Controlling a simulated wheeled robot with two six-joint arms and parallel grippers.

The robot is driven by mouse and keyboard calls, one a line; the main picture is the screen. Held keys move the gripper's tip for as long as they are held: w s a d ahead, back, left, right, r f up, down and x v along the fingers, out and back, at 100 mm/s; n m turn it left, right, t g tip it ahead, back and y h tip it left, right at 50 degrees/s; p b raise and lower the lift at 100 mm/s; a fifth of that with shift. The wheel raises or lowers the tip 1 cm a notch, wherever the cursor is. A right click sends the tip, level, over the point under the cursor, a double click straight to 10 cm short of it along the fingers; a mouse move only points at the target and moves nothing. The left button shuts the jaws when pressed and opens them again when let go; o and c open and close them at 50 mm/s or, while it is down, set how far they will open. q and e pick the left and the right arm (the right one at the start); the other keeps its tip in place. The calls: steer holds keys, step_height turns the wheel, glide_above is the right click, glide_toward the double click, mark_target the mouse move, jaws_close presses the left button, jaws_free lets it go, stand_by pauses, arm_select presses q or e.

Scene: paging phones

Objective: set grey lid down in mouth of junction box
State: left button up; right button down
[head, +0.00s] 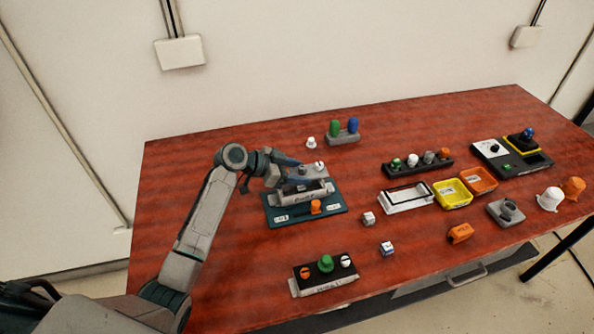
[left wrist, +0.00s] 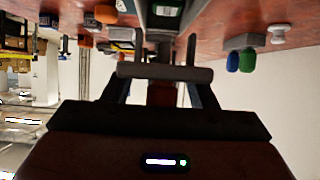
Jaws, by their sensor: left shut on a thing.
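The grey junction box (head: 303,198) stands on a dark teal board (head: 275,216) at the left of the table, with a label on its front. My left gripper (head: 297,172) is over the box, shut on the grey lid (head: 308,170). The lid is just above or at the box mouth; I cannot tell whether it touches the rim. In the left wrist view my left gripper (left wrist: 165,85) has a pale bar (left wrist: 165,72) between its fingers. The gripper hides part of the mouth. My right gripper is not in view.
An orange knob (head: 316,207) is at the board's front. A panel with a green knob (head: 325,264) lies nearer the table's front edge. Small cubes (head: 368,218), a white tray (head: 407,197) and yellow bin (head: 452,193) are to the right. A block with green and blue caps (head: 343,133) is behind.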

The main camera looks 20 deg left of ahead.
arm_select(q)
steer(key=shift+f, duration=0.6)
steer(key=shift+f+b, duration=0.4)
steer(key=shift+b, duration=0.05)
steer(key=shift+w+a+r, duration=0.1)
steer(key=shift+w+r, duration=0.05)
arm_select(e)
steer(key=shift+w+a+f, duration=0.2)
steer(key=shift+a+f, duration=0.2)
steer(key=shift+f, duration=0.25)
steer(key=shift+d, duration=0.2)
arm_select(q)
steer(key=shift+f+b, duration=0.25)
steer(key=shift+b, duration=0.15)
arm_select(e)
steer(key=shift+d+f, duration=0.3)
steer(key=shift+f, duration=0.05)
